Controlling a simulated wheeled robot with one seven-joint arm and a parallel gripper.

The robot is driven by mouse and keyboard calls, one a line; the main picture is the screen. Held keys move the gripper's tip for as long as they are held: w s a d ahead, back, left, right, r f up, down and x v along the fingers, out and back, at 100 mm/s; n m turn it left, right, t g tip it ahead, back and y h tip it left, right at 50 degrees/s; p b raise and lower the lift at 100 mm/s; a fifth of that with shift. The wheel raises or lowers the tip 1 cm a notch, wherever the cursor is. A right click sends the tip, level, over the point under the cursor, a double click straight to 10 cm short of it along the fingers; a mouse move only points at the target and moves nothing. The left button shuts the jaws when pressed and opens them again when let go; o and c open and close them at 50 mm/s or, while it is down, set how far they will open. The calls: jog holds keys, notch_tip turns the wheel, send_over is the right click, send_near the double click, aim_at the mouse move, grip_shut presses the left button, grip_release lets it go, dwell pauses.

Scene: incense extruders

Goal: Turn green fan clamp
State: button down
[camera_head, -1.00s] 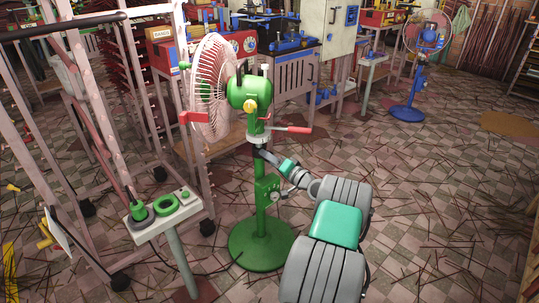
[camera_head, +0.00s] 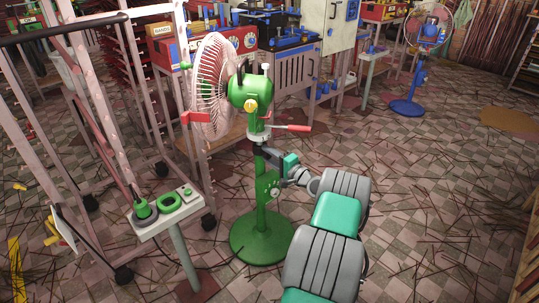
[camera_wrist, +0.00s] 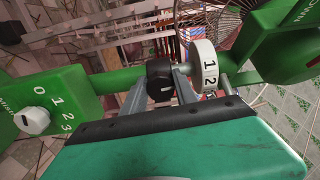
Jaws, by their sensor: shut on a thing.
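The green fan (camera_head: 248,90) stands upright on a round green base, with a white cage and a green pole. My gripper (camera_head: 262,150) is at the pole just below the white collar. In the wrist view, the pole runs across the picture. A black clamp knob (camera_wrist: 160,82) with a white mark sits at the pole, between my gripper's fingers (camera_wrist: 160,92), which are shut on it. The white numbered collar (camera_wrist: 204,68) is right beside it, showing 1 and 2. The far side of the knob is hidden.
A green control box (camera_wrist: 45,110) with a white 0-to-3 knob is on the pole. A red handle (camera_head: 292,128) sticks out above my gripper. A small stand (camera_head: 168,212) with green rings is at left. A blue fan (camera_head: 409,105) stands at back right. Thin sticks litter the floor.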

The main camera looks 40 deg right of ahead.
jog(key=shift+f, duration=0.1)
jog(key=c, duration=1.2)
grip_release()
jog(key=shift+s, duration=0.1)
jog(key=shift+c, duration=0.2)
jog(key=shift+o, duration=1.4)
jog(key=s+p, duration=0.2)
jog(key=s, duration=0.5)
jog(key=shift+s, duration=0.35)
jog(key=shift+d, duration=0.15)
